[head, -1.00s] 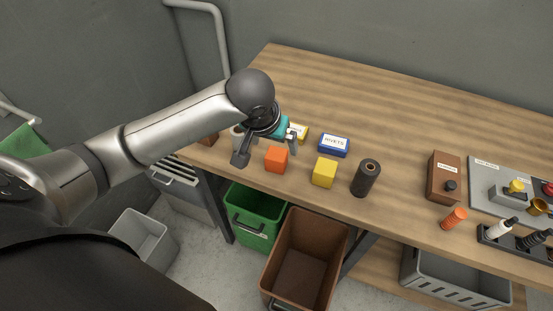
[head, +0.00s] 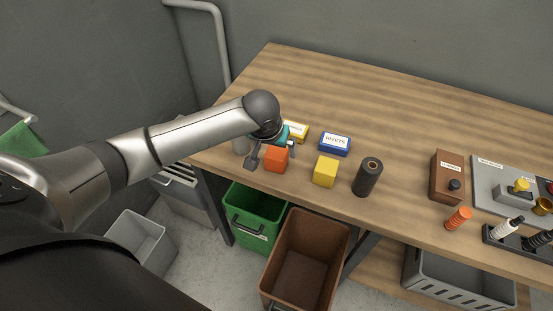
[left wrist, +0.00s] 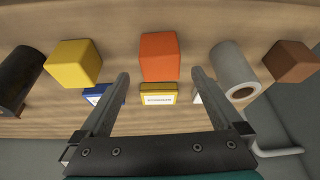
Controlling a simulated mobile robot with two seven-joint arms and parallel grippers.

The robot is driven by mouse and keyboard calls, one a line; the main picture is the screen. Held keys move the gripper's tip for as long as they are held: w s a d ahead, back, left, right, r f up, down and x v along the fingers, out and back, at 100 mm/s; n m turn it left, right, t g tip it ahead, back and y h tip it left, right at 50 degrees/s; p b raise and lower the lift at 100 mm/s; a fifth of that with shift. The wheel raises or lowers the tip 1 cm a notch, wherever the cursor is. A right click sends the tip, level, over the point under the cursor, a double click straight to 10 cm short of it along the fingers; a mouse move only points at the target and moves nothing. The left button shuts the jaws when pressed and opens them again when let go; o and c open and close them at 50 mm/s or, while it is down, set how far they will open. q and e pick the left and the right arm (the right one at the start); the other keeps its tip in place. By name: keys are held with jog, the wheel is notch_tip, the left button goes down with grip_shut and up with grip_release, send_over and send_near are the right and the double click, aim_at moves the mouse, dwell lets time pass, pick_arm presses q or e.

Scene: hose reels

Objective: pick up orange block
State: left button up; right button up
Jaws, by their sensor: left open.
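The orange block (head: 276,159) sits on the wooden table (head: 380,110) near its front left edge. My left gripper (head: 270,160) is open, its fingers low at the block, one on its left and one at its right rear. In the left wrist view the orange block (left wrist: 159,56) lies ahead of and between the two open fingertips (left wrist: 160,80). Nothing is held, and I cannot tell whether a finger touches the block. My right gripper is not in view.
A yellow block (head: 325,171) and a black roll (head: 367,177) stand to the right. A yellow box (head: 296,132) and a blue box (head: 334,144) lie behind. A grey cylinder (left wrist: 233,68) and brown block (left wrist: 291,61) are close by. Bins stand below the front edge.

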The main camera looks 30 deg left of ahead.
aim_at(276, 153)
pick_arm(q)
jog(key=b+x, duration=0.1)
jog(key=x, duration=0.4)
jog(key=shift+s, duration=0.1)
jog(key=c, duration=1.5)
